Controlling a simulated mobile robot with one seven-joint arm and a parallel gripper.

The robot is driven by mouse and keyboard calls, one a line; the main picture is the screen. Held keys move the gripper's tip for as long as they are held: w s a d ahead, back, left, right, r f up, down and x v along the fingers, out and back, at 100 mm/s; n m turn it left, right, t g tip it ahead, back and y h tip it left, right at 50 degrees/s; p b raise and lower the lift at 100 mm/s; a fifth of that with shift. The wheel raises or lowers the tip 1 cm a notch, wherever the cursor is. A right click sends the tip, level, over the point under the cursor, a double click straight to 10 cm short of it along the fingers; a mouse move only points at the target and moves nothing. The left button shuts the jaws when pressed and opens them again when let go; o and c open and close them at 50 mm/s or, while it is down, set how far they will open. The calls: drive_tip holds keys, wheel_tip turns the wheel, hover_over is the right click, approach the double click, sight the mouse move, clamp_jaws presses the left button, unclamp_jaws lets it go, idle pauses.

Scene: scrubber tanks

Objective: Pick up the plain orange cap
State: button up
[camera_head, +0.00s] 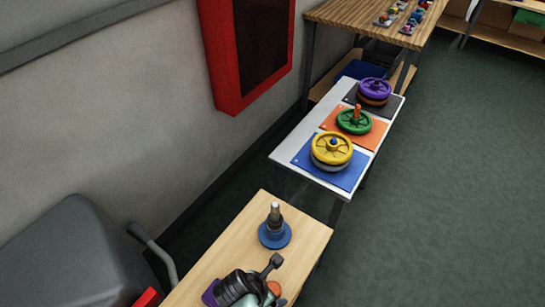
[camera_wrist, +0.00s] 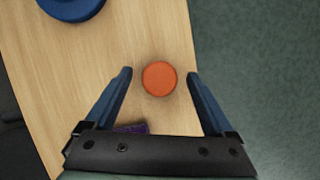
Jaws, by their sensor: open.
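The plain orange cap (camera_wrist: 159,78) is a small flat disc lying on the light wooden table (camera_wrist: 120,30). In the wrist view it sits between the two open fingers of my gripper (camera_wrist: 159,76), with a gap on each side. My gripper is open and empty. I cannot tell its exact height above the cap.
A blue round base with a grey upright post (camera_head: 274,230) stands farther along the table. A purple item (camera_wrist: 131,128) lies partly under my gripper. A white table (camera_head: 319,130) beyond holds colored mats and stacked wheels. A red wall cabinet (camera_head: 226,70) hangs at the left wall.

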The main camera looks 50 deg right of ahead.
drive_tip(key=shift+r, duration=0.1)
clamp_jaws()
idle(0.3)
